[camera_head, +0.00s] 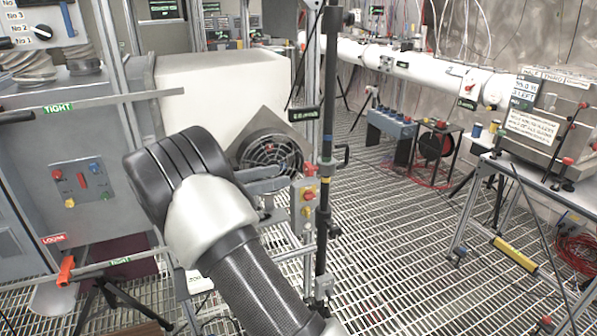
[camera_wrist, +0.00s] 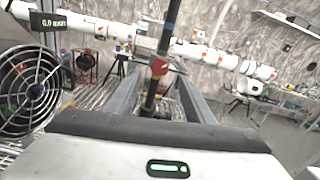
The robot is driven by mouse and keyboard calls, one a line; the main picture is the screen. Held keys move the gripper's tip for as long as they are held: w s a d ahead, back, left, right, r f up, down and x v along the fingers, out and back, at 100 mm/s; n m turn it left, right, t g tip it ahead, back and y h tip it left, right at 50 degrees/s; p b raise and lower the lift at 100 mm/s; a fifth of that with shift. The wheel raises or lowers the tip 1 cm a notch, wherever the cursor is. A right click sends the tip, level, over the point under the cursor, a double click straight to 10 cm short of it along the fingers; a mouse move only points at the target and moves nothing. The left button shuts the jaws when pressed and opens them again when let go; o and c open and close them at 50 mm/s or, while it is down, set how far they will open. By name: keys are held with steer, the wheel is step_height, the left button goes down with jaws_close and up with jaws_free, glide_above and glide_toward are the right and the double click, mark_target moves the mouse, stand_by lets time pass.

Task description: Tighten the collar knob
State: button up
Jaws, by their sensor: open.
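A dark upright pole (camera_head: 328,120) stands in the middle of the head view, with a collar (camera_head: 327,160) clamped around it. In the wrist view a round red knob (camera_wrist: 159,67) shows at the collar on the pole (camera_wrist: 150,95). My gripper (camera_head: 286,178) is open and empty, to the left of the pole in the head view. In the wrist view my gripper (camera_wrist: 157,76) has one finger on each side of the knob as seen from the camera. I cannot tell whether the fingers touch it. The collar's far side is hidden.
A round fan (camera_head: 270,152) is close behind my gripper. A grey box with red and yellow buttons (camera_head: 306,206) hangs left of the pole's lower part. A bar marked TIGHT (camera_head: 58,108) crosses the left. Open grating floor (camera_head: 400,240) lies to the right.

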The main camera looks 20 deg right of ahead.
mark_target(305, 170)
steer(key=d, duration=0.7)
steer(key=shift+w+d, duration=0.1)
steer(key=shift+d, duration=0.05)
steer(key=c, duration=1)
steer(key=shift+c, duration=0.2)
steer(key=shift+m, duration=0.4)
steer(key=m+b, duration=0.1)
steer(key=m, duration=0.2)
steer(key=shift+f, duration=0.1)
steer(key=shift+m+b, duration=1.2)
steer(key=shift+m, duration=1)
